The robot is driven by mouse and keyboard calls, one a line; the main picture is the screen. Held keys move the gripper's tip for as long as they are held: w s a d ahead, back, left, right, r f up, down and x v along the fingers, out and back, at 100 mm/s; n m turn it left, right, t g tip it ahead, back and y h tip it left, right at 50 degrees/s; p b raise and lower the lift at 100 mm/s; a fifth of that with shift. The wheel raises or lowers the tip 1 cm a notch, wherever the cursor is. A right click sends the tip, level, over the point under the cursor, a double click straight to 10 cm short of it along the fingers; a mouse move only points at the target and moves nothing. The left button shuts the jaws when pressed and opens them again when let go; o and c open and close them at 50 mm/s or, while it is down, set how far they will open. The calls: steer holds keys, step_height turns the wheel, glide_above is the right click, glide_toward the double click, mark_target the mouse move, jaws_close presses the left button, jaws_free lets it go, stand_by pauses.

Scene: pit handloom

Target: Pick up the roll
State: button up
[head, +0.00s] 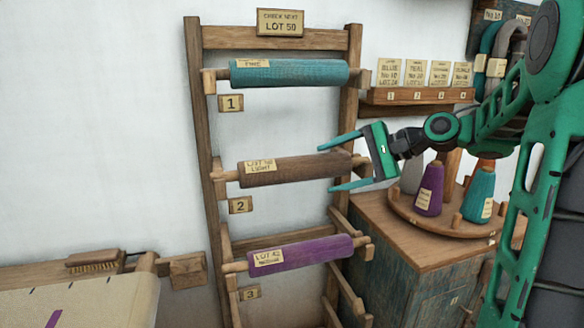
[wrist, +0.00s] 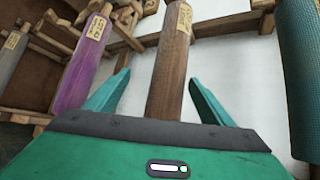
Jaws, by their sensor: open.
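Three rolls lie across a wooden rack: a teal roll (head: 290,73) on top, a brown roll (head: 300,170) in the middle and a purple roll (head: 305,253) at the bottom. The brown roll's label seems to read "LIGHT". My gripper (head: 328,165) is open at the right end of the brown roll. In the wrist view, the brown roll (wrist: 172,62) runs between the two spread teal fingers, with no clear contact. The purple roll (wrist: 86,62) shows left of them and the teal roll (wrist: 300,75) at the right edge.
The rack (head: 196,100) has number tags 1 to 3 and a "LOT" sign (head: 280,22) on top. Right of it, a cabinet (head: 425,280) bears a round stand with several yarn cones, close below my arm. A card shelf (head: 415,96) hangs above. A loom beam stands lower left.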

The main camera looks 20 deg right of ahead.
mark_target(295, 169)
steer(key=shift+w+a+r+y, duration=0.1)
steer(key=shift+w+r+y, duration=0.2)
steer(key=shift+w+r, duration=0.15)
steer(key=shift+w+a, duration=0.2)
steer(key=shift+w, duration=0.05)
steer(key=shift+r+x, duration=0.2)
steer(key=shift+x, duration=4.75)
steer(key=shift+w+a, duration=0.1)
steer(key=shift+a, duration=0.05)
steer(key=c, duration=1.7)
steer(key=shift+o, duration=0.2)
steer(key=shift+r, duration=0.15)
